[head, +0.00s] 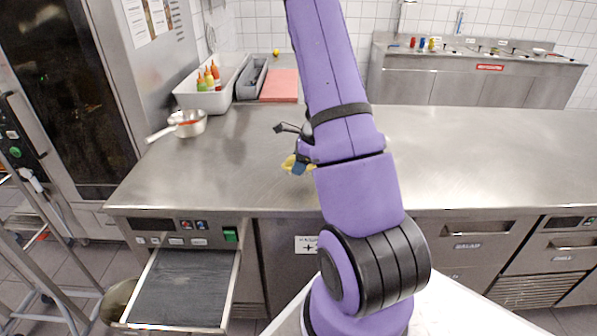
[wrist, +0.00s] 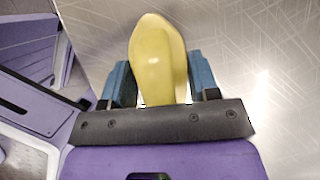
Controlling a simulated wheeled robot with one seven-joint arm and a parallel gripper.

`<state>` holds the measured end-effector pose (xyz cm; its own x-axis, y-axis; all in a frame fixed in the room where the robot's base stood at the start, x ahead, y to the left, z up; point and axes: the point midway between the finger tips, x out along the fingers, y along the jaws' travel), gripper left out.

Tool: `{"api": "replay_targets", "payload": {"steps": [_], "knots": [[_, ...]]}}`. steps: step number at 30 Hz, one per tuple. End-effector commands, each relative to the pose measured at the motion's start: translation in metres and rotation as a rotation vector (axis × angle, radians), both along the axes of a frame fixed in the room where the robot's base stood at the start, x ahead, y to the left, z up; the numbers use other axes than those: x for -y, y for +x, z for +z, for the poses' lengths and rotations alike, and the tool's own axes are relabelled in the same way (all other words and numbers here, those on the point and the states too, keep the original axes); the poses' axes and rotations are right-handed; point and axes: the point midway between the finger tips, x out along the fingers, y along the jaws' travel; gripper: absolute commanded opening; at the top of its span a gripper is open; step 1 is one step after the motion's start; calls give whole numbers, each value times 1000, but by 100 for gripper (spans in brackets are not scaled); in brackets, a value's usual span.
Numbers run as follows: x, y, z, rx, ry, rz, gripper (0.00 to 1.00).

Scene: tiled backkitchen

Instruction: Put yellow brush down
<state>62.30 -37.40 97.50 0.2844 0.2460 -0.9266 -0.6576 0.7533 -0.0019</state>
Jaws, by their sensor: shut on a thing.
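The yellow brush (wrist: 158,60) fills the middle of the wrist view, upright in the picture between two blue fingers. My gripper (wrist: 160,85) is shut on it. In the head view a small yellow part of the brush (head: 289,162) shows left of my arm, beside the blue fingertips of my gripper (head: 298,168). They are over the steel worktop (head: 230,160). My arm hides part of the gripper and brush. I cannot tell whether the brush touches the worktop.
A saucepan (head: 187,124) stands on the worktop at left. Behind it are a white bin (head: 190,98) with several bottles, a grey tray (head: 252,78) and a red board (head: 280,86). An open drawer (head: 185,285) juts out below the front edge. The worktop's right side is clear.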

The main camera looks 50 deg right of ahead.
Motion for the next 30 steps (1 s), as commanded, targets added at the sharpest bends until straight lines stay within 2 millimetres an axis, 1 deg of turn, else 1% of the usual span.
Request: {"api": "replay_targets", "payload": {"steps": [1,3,6,17,18,20,21,30], "knots": [[-1,-2,-10,-5,5,-1,29],[-1,-2,-21,-5,5,-1,29],[-1,-2,-30,-4,3,-1,29],[-1,-2,-33,-2,2,-2,29],[-1,-2,-32,-2,2,-2,62],[-1,-2,-32,-2,2,-1,76],[-1,-2,-32,-2,2,-1,80],[-1,-2,-30,-1,2,0,80]]}}
